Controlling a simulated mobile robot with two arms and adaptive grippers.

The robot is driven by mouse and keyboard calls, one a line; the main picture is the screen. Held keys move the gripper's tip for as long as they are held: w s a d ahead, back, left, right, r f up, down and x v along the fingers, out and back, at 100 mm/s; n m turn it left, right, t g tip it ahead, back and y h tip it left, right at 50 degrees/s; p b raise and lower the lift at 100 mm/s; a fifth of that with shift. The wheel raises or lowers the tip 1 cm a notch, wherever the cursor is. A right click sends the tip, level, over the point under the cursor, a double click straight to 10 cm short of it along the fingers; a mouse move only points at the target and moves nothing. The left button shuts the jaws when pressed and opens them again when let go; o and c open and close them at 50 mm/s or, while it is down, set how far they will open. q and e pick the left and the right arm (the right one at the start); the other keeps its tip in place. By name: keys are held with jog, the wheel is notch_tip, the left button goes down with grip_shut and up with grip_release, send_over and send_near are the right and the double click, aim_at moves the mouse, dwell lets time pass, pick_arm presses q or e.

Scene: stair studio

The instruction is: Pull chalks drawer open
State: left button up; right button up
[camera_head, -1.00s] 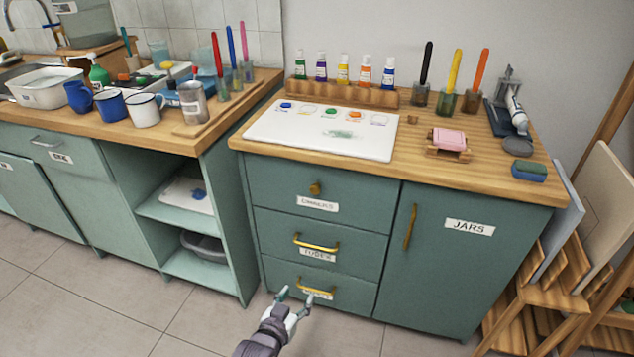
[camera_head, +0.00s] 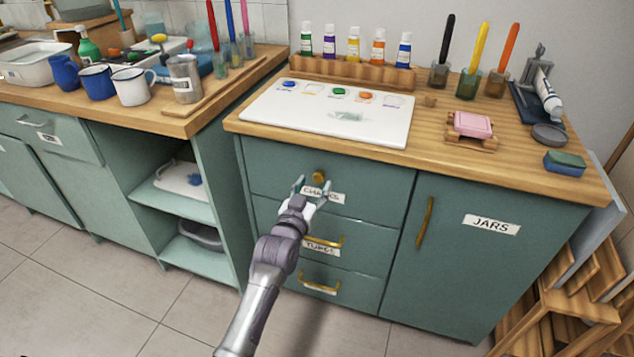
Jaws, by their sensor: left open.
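The chalks drawer (camera_head: 272,177) is the top drawer of the green cabinet, and it looks shut. Its small brass knob (camera_head: 319,176) is near the middle of the front, with a white label (camera_head: 335,196) just below it, partly covered by my gripper. My left gripper (camera_head: 312,187) is open in front of this drawer, its fingertips spread to the left and right of the knob in the picture. I cannot tell whether it touches the front. My right gripper is not in view.
Below are the tubes drawer (camera_head: 365,255) and a third drawer (camera_head: 350,292), both with brass bar handles. The jars door (camera_head: 465,265) is to the right. The wooden worktop (camera_head: 440,165) juts out above, holding a white palette board (camera_head: 270,125). Tiled floor (camera_head: 190,320) is clear in front.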

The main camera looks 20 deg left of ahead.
pick_arm(q)
jog(key=shift+w, duration=1.45)
jog(key=shift+c, duration=0.3)
grip_shut()
